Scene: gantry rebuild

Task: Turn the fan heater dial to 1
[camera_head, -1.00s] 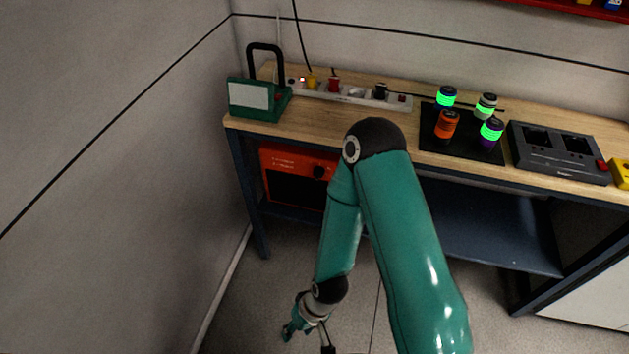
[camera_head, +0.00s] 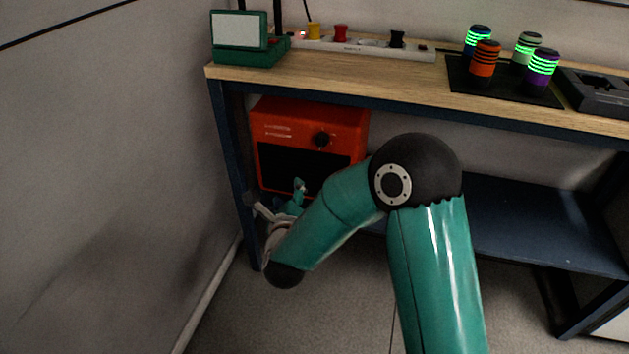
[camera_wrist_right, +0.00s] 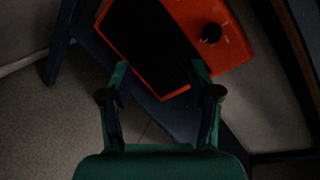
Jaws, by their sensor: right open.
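The fan heater (camera_head: 348,118) is an orange-red box with a dark front grille, on the lower shelf under the workbench. Its black dial (camera_head: 321,139) is at the upper right of the front; the number it points to is too small to read. In the right wrist view the heater (camera_wrist_right: 225,55) appears tilted, with the dial (camera_wrist_right: 211,33) at upper right. My right gripper (camera_head: 299,187) is in front of the heater's lower left part, below and left of the dial. In the right wrist view its two fingers (camera_wrist_right: 160,80) are apart with nothing between them. My left gripper is not in view.
The wooden bench top (camera_head: 400,88) overhangs the heater. A bench leg (camera_head: 232,165) stands left of it, near the grey wall. A green device (camera_head: 247,40), a power strip (camera_head: 365,48) and several lit cylinders sit on top. The blue shelf (camera_head: 540,225) right of my arm is clear.

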